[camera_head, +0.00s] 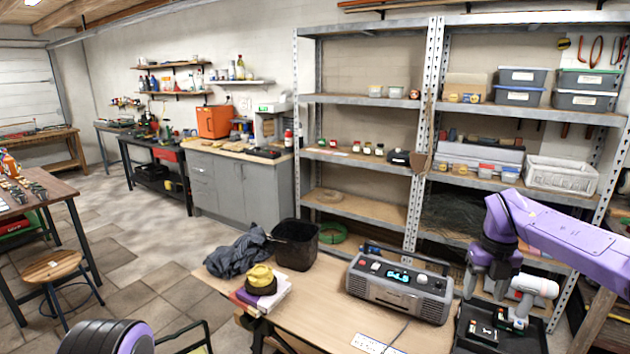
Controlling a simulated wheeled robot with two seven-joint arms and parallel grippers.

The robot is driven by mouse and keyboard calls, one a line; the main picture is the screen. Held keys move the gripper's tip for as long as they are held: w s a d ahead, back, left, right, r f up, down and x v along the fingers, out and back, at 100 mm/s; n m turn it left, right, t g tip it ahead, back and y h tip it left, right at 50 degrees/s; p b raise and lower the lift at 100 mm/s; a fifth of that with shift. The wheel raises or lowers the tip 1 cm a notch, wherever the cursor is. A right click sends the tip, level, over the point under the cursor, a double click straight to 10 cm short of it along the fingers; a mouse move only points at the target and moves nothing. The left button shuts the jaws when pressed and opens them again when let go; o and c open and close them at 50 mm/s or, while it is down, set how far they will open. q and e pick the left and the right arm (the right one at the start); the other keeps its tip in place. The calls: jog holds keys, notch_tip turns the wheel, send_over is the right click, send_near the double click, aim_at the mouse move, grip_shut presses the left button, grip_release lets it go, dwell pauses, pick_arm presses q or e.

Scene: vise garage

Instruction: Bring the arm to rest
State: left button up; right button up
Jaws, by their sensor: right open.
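My right arm (565,242), purple, reaches in from the right edge and bends down at its wrist. My right gripper (484,287) points down, open, with nothing seen between its fingers. It shows just right of the grey radio (400,285) and left of a pale power drill (534,286). I cannot tell its exact height above the things below. Part of my left arm (105,338), black and purple, shows at the bottom left edge. My left gripper is out of the picture.
A wooden table (335,310) holds the radio, books with a yellow-and-black item (262,280), and a dark cloth (238,255). A black bin (295,243) is behind it. A black tray (478,335) lies below the right gripper. Metal shelves (432,120) stand behind. Open floor (155,270) is at left.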

notch_tip(320, 180, down, 8)
jog(key=w+n+t+h, duration=0.1)
jog(key=n+t+h, duration=0.2)
jog(key=n+h, duration=0.3)
jog(key=s+a+f+n+t+b, duration=0.1)
jog(key=s+a+f+n+b, duration=0.15)
jog(key=s+f+n, duration=0.4)
jog(key=s+a+f+n+t+b, duration=0.1)
jog(key=a+f+n+t, duration=0.2)
jog(key=f, duration=0.6)
jog(key=s+a+f+n+b, duration=0.1)
jog(key=s+a+f+n, duration=0.25)
jog(key=f+n, duration=0.3)
jog(key=s+d+f+n+g+y+b, duration=0.1)
jog(key=s+f+n, duration=0.3)
jog(key=s, duration=1)
jog(key=s+f+n+g+y+b, duration=0.1)
jog(key=s+f+n+b, duration=0.3)
jog(key=s+f, duration=0.6)
jog(key=s+n+g, duration=0.1)
jog(key=s, duration=0.3)
jog(key=shift+s+d+g+y, duration=0.3)
jog(key=shift+d+g, duration=0.05)
jog(key=shift+g, duration=0.05)
